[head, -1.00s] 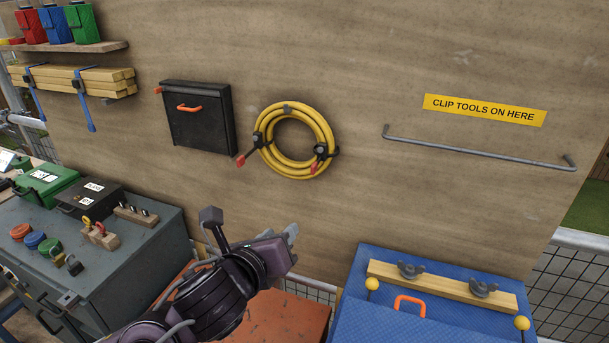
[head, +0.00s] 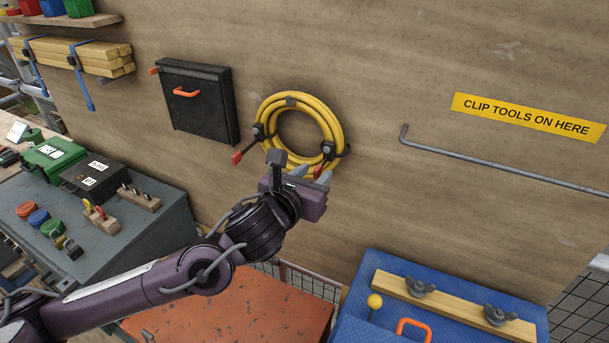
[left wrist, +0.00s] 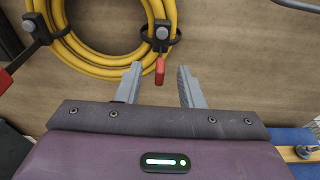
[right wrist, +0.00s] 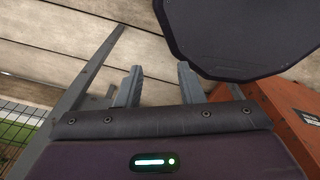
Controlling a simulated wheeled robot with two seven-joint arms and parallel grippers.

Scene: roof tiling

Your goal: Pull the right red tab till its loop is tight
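A coiled yellow hose (head: 272,112) hangs on the wooden wall, bound by two black strap loops with red tabs. The right red tab (head: 319,169) hangs below the right black loop (head: 328,149); in the left wrist view the tab (left wrist: 160,71) hangs just beyond and between the fingertips. The left red tab (head: 237,157) sticks out at the coil's lower left. My left gripper (left wrist: 161,84) is open and empty, in front of the coil's lower right. My right gripper (right wrist: 158,82) is open and empty, away from the hose, and not in the head view.
A black wall box (head: 198,105) with an orange handle hangs left of the coil. A grey rail (head: 500,165) runs along the wall to the right. A blue box (head: 360,285) stands below right, an orange-red surface (head: 240,305) below.

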